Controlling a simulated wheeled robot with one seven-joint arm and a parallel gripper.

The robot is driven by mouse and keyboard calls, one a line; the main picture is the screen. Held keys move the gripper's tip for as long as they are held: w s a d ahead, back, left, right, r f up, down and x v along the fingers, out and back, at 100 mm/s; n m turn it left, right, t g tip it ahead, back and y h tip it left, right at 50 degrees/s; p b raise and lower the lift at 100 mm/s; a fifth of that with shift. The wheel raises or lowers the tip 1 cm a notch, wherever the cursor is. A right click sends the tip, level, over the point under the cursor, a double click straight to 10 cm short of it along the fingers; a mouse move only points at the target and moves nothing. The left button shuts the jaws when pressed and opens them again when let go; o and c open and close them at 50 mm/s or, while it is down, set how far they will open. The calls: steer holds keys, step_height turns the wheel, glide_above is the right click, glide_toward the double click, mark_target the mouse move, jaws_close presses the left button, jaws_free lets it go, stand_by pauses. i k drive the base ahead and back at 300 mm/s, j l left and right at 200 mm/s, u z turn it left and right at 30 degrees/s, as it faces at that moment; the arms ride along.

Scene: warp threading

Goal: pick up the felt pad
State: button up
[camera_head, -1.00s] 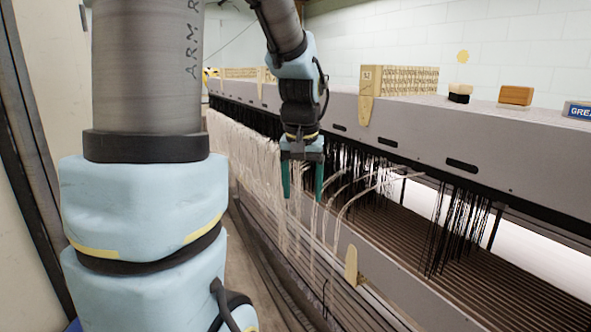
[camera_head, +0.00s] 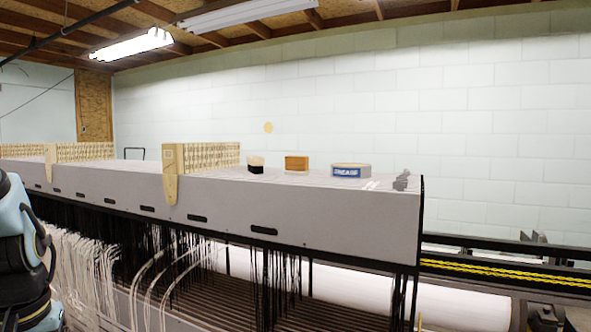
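No item is plainly recognisable as the felt pad. The nearest candidate is a small orange-brown block (camera_head: 297,163) on top of the long grey loom beam, between a dark brush and a tin; I cannot tell whether it is felt. Part of my arm shows at the left edge, well to the left of these items. My gripper's fingers are outside the picture, so what they hold is hidden.
A black-and-tan brush (camera_head: 255,164), a blue-labelled grease tin (camera_head: 350,170) and a small dark grey item (camera_head: 402,180) stand on the grey beam (camera_head: 330,205). A slotted wooden rack (camera_head: 205,156) stands left. Pale threads (camera_head: 95,265) hang below.

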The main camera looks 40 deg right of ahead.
mark_target(297, 165)
steer(key=z, duration=1.2)
